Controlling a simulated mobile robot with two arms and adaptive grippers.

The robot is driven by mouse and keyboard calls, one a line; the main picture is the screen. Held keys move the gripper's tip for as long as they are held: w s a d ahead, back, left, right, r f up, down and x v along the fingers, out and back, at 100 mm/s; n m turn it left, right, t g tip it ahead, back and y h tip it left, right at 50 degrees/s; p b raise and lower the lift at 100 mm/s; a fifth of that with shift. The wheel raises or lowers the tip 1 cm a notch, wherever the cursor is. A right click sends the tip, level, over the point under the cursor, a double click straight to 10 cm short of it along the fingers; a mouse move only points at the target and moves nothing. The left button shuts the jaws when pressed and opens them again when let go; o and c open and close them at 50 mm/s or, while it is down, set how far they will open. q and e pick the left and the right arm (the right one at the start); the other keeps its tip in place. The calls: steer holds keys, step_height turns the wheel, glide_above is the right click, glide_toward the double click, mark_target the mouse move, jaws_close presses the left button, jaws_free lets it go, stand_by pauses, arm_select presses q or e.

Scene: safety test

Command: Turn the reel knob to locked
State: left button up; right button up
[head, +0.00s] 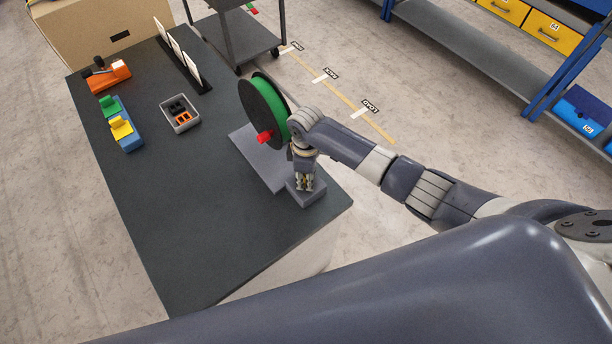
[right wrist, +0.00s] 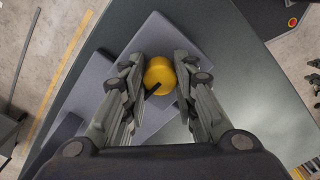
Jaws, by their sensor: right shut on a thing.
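A reel with a green spool (head: 270,98) and black flanges stands upright on a grey base plate (head: 257,158) at the table's right side. A red piece (head: 265,137) sticks out of its hub. My right gripper (head: 305,186) points down over a grey block (head: 308,197) at the front of that plate. In the right wrist view, its fingers (right wrist: 159,84) are shut on a round yellow knob (right wrist: 159,72), one on each side. A dark pointer mark (right wrist: 152,89) shows on the knob; I cannot read any lock label. My left gripper is not in view.
The dark table (head: 190,220) is clear at its front and middle. A small grey tray (head: 191,124), a blue block with green and yellow pieces (head: 131,139), and an orange tool (head: 113,76) stand farther back. A cart (head: 237,36) stands behind.

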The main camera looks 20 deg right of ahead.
stand_by(0.3)
steer(key=o, duration=1.1)
step_height(320, 180, up, 12)
